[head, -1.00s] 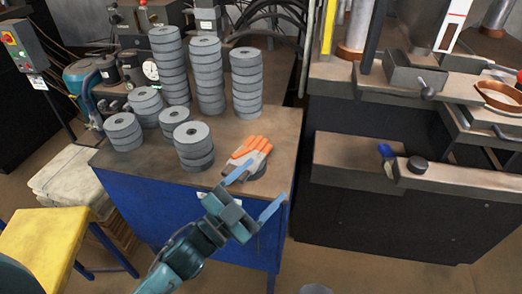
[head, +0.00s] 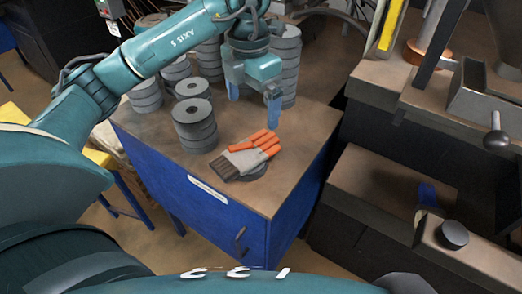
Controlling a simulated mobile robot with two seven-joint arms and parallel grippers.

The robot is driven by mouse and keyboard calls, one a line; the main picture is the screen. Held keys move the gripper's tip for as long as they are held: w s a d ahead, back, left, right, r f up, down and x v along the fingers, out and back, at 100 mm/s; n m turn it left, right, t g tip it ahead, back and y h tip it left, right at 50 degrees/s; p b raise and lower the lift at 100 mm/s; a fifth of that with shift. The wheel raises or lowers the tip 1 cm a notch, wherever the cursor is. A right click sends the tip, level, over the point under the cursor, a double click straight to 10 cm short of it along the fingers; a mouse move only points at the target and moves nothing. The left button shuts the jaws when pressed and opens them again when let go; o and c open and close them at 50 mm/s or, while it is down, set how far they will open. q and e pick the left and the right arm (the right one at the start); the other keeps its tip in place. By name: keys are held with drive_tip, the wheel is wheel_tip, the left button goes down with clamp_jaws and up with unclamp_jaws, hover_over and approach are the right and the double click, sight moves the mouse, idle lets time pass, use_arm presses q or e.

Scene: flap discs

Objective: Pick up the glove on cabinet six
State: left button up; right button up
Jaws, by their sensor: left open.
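The glove (head: 243,158) has orange fingers, a pale grey palm and a dark cuff. My left gripper (head: 253,109) is above the cabinet, behind the glove in the picture. Its two blue fingers point down and are spread apart, with nothing between them. It is apart from the glove. My right gripper is not in view.
Stacks of grey flap discs (head: 195,125) stand left of the glove and behind my gripper; my arm hides some of them. The cabinet top is bare right of the glove. A dark machine (head: 385,195) stands on the right, across a narrow gap.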

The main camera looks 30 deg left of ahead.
use_arm(q)
hover_over(251, 149)
drive_tip(key=f, duration=0.7)
drive_tip(key=shift+s+d+f, duration=0.2)
drive_tip(key=shift+s, duration=0.1)
drive_tip(key=shift+w+a+f+p, duration=0.15)
drive_tip(key=shift+f+p, duration=0.2)
drive_tip(key=shift+f, duration=1.05)
drive_tip(key=shift+w+a+f+p, duration=0.1)
drive_tip(key=shift+f+p, duration=0.2)
drive_tip(key=shift+f, duration=1.05)
drive_tip(key=c, duration=1.1)
